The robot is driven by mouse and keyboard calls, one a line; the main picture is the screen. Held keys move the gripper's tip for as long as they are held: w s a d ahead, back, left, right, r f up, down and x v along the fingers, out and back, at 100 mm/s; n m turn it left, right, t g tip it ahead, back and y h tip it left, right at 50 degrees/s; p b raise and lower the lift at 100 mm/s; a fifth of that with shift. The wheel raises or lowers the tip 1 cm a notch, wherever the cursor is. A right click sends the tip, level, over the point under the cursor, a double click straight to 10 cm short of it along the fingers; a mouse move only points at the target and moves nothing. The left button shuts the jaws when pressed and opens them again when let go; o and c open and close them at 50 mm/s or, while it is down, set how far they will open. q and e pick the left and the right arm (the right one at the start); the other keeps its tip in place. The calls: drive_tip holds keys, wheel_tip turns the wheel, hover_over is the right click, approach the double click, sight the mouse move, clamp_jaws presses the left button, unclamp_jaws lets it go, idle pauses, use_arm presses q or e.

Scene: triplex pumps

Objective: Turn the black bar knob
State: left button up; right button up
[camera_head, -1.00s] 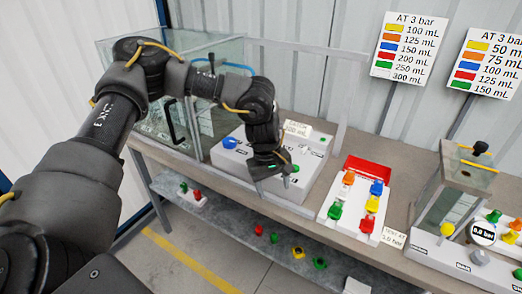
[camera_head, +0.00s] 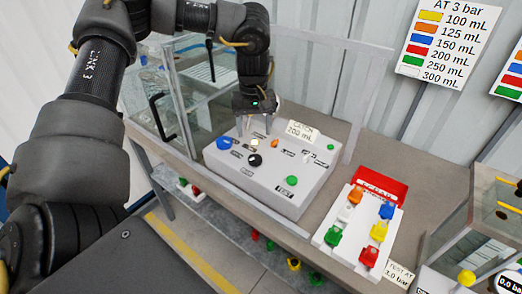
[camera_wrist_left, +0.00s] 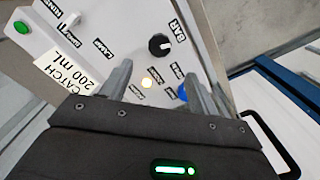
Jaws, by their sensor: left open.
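The black bar knob (camera_head: 255,159) is a round black knob with a white mark, on the sloped top of a white control box (camera_head: 305,190). In the left wrist view the knob (camera_wrist_left: 160,46) sits beside a "BAR" label, just beyond the fingertips. My left gripper (camera_head: 256,127) is open and empty above the back part of the box, behind the knob in the head view. In the wrist view its two fingers (camera_wrist_left: 158,74) point toward the knob, apart from it. My right gripper is not in view.
A blue knob (camera_head: 224,143), a pale round lamp (camera_head: 254,145) and a green button (camera_head: 292,181) share the box top. A "CATCH 200 mL" card (camera_head: 302,131) stands at its back.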

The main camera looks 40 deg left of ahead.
sight(255, 159)
use_arm(q)
drive_tip(key=shift+s+d+f, duration=0.1)
drive_tip(key=shift+s+f, duration=0.05)
drive_tip(key=shift+f, duration=0.4)
drive_tip(key=shift+s+d+f, duration=0.1)
drive_tip(key=shift+s+f, duration=0.05)
drive_tip(key=shift+f, duration=0.4)
drive_tip(key=f, duration=0.7)
drive_tip(key=shift+w+a+p, duration=0.1)
drive_tip(key=shift+w+p, duration=0.1)
drive_tip(key=shift+p, duration=0.15)
drive_tip(key=shift+f, duration=0.75)
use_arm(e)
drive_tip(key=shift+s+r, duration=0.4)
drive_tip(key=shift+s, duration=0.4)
use_arm(q)
drive_tip(key=shift+c, duration=0.3)
drive_tip(key=c, duration=0.9)
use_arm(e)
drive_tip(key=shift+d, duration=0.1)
